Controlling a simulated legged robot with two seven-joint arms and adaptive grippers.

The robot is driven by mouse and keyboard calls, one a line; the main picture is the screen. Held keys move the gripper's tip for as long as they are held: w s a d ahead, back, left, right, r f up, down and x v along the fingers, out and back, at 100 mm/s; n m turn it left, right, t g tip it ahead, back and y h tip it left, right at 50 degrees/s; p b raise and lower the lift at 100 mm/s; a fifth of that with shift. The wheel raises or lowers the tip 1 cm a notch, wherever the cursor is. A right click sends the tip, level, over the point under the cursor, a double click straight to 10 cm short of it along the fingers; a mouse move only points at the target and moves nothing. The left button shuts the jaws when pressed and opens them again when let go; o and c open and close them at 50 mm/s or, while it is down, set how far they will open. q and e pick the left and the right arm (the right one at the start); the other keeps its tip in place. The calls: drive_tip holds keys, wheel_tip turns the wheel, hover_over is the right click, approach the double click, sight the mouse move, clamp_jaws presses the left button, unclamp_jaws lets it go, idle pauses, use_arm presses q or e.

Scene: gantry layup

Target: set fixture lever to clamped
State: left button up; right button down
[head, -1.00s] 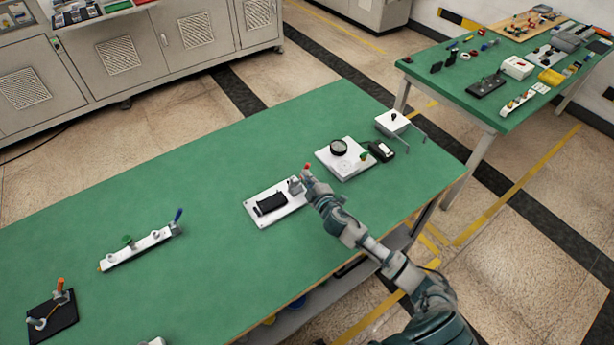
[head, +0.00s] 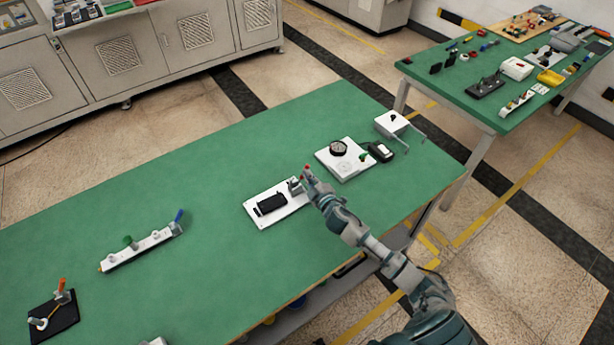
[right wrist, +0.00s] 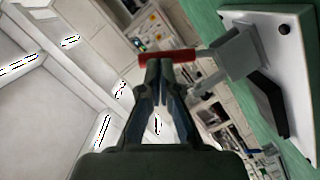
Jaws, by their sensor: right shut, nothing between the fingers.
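The fixture is a white plate (head: 262,221) on the green table, with a black block (head: 271,204) on it and a grey clamp body (head: 295,187) at its right end. In the right wrist view the plate (right wrist: 289,75) is at the right, and the grey clamp (right wrist: 236,54) carries a lever with a red handle (right wrist: 180,56). My right gripper (head: 307,176) is shut and empty beside the clamp. Its fingertips (right wrist: 159,66) overlap the red handle in the wrist view; I cannot tell whether they touch. My left gripper is not in view.
A white board with a dial (head: 345,172), a black device (head: 380,152) and a white box (head: 391,123) stand to the right. A white strip with knobs (head: 142,250) and a black base (head: 52,318) lie left. The table between is clear.

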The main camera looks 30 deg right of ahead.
drive_tip(key=shift+d, duration=0.1)
